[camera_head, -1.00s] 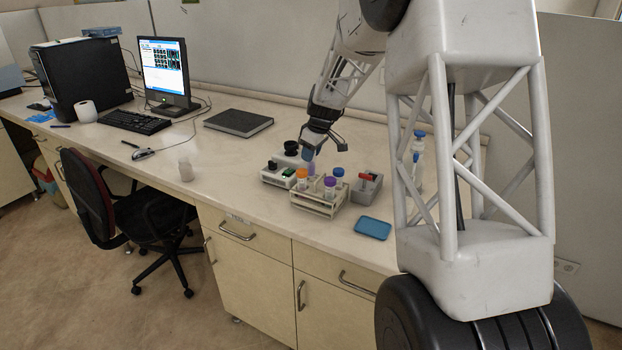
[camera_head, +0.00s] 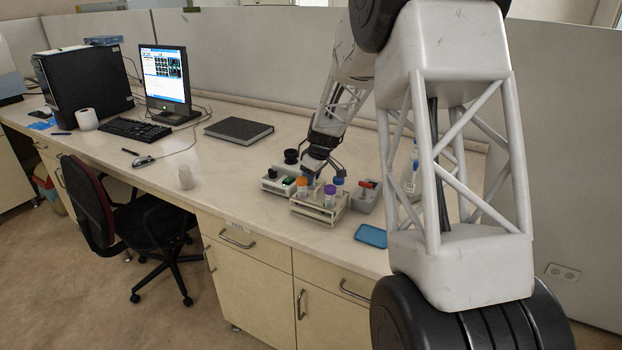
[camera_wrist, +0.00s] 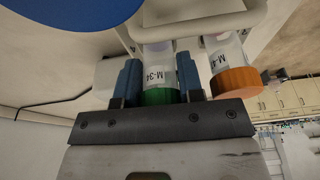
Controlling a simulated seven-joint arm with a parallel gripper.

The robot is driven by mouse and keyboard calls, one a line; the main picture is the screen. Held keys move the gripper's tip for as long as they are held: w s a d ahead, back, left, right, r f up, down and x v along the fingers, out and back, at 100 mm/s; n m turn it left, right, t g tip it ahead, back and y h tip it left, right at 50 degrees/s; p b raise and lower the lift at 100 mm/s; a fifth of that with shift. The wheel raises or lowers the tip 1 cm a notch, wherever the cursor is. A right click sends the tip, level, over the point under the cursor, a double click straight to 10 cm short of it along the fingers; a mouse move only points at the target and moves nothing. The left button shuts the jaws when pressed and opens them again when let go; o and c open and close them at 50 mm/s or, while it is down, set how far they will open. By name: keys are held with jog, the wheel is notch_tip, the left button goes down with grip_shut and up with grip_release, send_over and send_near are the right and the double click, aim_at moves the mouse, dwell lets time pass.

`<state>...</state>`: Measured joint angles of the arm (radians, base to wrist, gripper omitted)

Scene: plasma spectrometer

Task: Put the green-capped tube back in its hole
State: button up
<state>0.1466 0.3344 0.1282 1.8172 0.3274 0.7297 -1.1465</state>
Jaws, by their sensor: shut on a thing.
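In the wrist view, my gripper (camera_wrist: 160,82) is shut on the green-capped tube (camera_wrist: 158,66), labelled M-34, with one blue finger on each side. Its green cap (camera_wrist: 160,97) is against the gripper's palm, and its far end reaches the pale rack frame (camera_wrist: 200,22). I cannot tell whether that end is inside a hole. In the head view, my gripper (camera_head: 318,174) is low at the back of the white tube rack (camera_head: 318,216) and hides the held tube.
The rack holds an orange-capped tube (camera_head: 301,186), a purple-capped tube (camera_head: 329,194) and a blue-capped tube (camera_head: 338,186). A grey holder with a red item (camera_head: 366,186) stands right, a block with black knobs (camera_head: 276,182) left. A blue tray (camera_head: 371,235) lies in front.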

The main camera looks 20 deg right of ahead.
jog(key=shift+f, duration=0.25)
jog(key=shift+f, duration=0.15)
jog(key=o, duration=0.6)
jog(key=shift+o, duration=0.2)
jog(key=v, duration=1.2)
jog(key=shift+s, duration=0.1)
dwell(0.4)
